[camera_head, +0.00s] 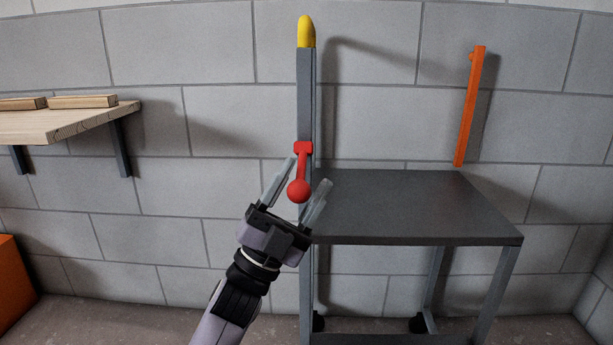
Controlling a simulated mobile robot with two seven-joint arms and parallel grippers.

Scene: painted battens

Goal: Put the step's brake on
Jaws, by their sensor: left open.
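The step (420,205) is a dark grey platform on legs with dark wheels, standing against the block wall. A grey post (306,100) with a yellow top (306,32) rises at its left side. A red brake lever (300,172) is mounted on the post and hangs down, ending in a red ball. My left gripper (301,172) is open, its fingers on either side of the lever's ball. I cannot tell whether a finger touches it. My right gripper is out of view.
A wooden shelf (60,122) with battens (82,101) on it is on the wall at the left. An orange bar (469,105) leans or hangs on the wall at the right. An orange object (14,285) stands at the lower left. The floor between it and the step looks clear.

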